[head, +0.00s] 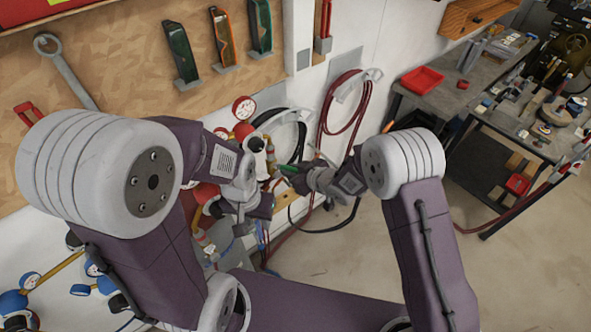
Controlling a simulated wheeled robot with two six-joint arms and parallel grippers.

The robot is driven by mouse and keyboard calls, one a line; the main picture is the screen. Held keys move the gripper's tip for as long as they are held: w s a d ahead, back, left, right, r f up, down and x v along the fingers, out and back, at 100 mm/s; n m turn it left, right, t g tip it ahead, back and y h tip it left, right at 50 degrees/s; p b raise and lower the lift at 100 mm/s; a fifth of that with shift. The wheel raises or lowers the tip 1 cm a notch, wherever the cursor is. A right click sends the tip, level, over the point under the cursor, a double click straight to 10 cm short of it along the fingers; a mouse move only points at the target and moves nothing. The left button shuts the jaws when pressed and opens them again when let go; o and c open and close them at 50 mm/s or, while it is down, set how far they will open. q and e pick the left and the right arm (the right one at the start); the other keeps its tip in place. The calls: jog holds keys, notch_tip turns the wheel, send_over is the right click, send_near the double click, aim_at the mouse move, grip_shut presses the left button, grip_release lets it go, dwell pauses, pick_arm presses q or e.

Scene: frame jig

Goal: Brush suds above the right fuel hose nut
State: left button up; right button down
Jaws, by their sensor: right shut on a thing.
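My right gripper (300,177) is at the centre of the view, shut on a green thing (288,168) that looks like a brush handle. Its tip points left toward the gauges and fittings. My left gripper (258,208) is lower and left of it, close to the fittings; its jaws are too small and dark to read. A red-rimmed pressure gauge (243,108) and a second one (222,133) stand behind my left wrist. The right fuel hose nut cannot be made out among the fittings and my arms. No suds can be made out.
A coiled red hose (326,120) and a coiled black hose (301,140) hang on the wall. Blue-bodied regulators (12,301) are at lower left. A workbench with a red tray (422,79) stands at right. The floor (335,255) between is clear.

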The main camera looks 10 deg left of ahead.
jog(key=shift+s+a, duration=0.75)
jog(key=shift+s, duration=0.2)
jog(key=s+d+b, duration=0.1)
jog(key=s+d, duration=0.2)
jog(key=d, duration=0.2)
jog(key=shift+s, duration=0.3)
jog(key=shift+s+d+b, duration=0.45)
jog(key=shift+s+d, duration=0.5)
jog(key=shift+d, duration=0.2)
